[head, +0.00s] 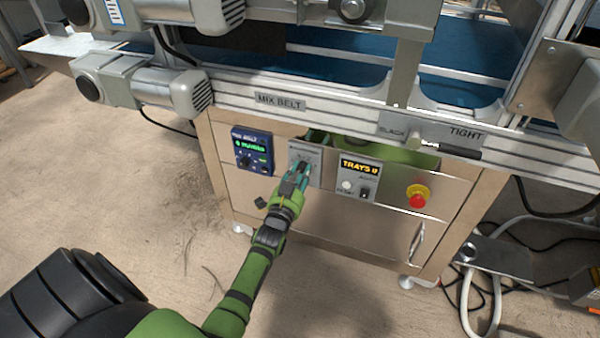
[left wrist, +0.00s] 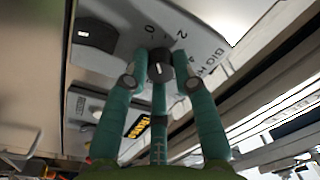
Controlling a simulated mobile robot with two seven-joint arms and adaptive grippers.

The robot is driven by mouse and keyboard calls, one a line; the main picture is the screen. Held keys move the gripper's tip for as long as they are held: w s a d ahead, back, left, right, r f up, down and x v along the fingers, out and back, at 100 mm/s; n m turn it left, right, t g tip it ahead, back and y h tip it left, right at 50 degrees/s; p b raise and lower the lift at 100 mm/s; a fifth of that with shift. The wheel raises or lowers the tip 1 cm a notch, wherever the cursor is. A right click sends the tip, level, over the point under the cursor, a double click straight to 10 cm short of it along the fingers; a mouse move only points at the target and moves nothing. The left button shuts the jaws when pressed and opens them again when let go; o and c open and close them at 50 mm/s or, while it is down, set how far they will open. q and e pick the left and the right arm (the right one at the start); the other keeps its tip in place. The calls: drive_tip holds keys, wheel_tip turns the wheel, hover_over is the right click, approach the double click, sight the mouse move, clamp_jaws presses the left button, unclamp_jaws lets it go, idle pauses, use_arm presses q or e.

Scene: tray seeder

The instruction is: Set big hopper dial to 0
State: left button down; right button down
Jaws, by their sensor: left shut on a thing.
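The big hopper dial (left wrist: 161,72) is a dark round knob with a pale pointer mark, on a grey plate lettered "BIG HO…" in the left wrist view. The numbers 0 and 2 show beside it. Which number the pointer lines up with I cannot tell. My left gripper (left wrist: 160,65) is shut on the dial, its teal fingers around the knob. In the head view my left gripper (head: 296,178) reaches up to the grey dial plate (head: 304,151) and hides the knob. My right gripper is not in view.
A blue control box (head: 251,150) with a green display is left of the dial plate. A "TRAYS" panel (head: 358,176) with a switch is right of it. A red emergency stop button (head: 418,196) is farther right. The mix belt rail (head: 330,112) runs above.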

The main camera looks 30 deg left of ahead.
use_arm(q)
drive_tip(key=c, duration=1)
unclamp_jaws()
drive_tip(key=shift+a, duration=0.2)
drive_tip(key=shift+d, duration=0.1)
drive_tip(key=shift+s+f, duration=0.1)
drive_tip(key=shift+s, duration=0.1)
drive_tip(key=v, duration=1.1)
drive_tip(key=shift+s, duration=0.3)
drive_tip(key=shift+d, duration=0.1)
